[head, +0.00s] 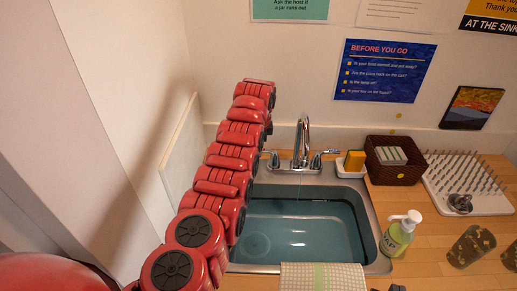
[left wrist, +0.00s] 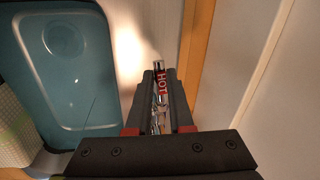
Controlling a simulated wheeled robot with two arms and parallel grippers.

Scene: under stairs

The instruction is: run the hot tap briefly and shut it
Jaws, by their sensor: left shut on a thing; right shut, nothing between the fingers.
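The chrome tap (head: 303,140) stands behind the sink, with a lever on each side. In the left wrist view the hot lever (left wrist: 161,84), marked HOT in white on red, lies between the fingers of my left gripper (left wrist: 160,80), which is shut on it. My red left arm hides this gripper in the head view. The steel-rimmed sink (head: 372,222) has a blue-green basin, also in the left wrist view (left wrist: 65,85). A small dark tip of my right gripper (head: 397,288) shows at the bottom edge, apart from the tap.
Right of the tap are a sponge (head: 355,160) in a white dish, a dark basket (head: 405,171) and a drying rack (head: 470,190). A soap bottle (head: 398,234) stands by the sink. A checked towel (head: 322,277) hangs at its front. Patterned cups (head: 471,246) stand at right.

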